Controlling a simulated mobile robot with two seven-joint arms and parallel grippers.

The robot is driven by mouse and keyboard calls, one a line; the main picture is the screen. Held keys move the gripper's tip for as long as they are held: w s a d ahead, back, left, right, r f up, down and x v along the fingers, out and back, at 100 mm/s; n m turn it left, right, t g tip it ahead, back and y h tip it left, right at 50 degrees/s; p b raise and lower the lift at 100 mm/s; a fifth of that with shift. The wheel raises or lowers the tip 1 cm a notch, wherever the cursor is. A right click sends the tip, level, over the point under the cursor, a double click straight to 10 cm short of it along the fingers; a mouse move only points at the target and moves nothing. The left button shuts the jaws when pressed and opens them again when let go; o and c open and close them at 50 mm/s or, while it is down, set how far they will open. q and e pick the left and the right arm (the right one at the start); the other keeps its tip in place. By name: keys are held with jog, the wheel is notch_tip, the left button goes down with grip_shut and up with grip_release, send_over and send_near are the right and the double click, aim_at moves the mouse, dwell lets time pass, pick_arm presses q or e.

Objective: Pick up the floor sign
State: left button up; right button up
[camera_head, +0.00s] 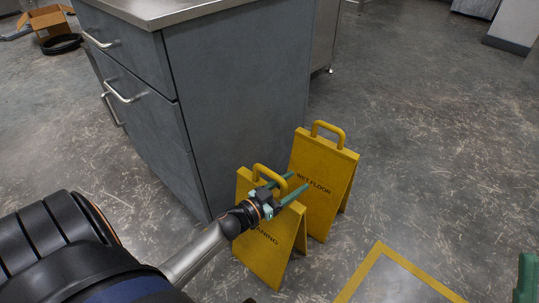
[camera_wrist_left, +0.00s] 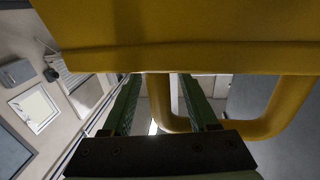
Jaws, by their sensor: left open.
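Two yellow A-shaped floor signs stand side by side on the floor by the cabinet. The nearer floor sign (camera_head: 255,262) has partly hidden lettering ending in "ANING"; the farther one (camera_head: 327,167) reads "WET FLOOR". Both have a loop handle on top. My left gripper (camera_head: 298,181) is open at the nearer sign's top, partly covering it. In the left wrist view its green fingers (camera_wrist_left: 160,80) lie either side of one leg of a yellow handle (camera_wrist_left: 262,127); contact cannot be told. A green piece at the head view's right edge looks like my right gripper, mostly cut off.
A grey drawer cabinet (camera_head: 240,80) stands close behind and left of the signs. A yellow-bordered floor patch (camera_head: 385,262) lies at the lower right. A cardboard box (camera_head: 48,22) is far left. The floor at the right is clear.

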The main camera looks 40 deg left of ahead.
pick_arm(q)
grip_shut()
dwell(0.5)
dwell(0.8)
jog(key=shift+r, duration=0.1)
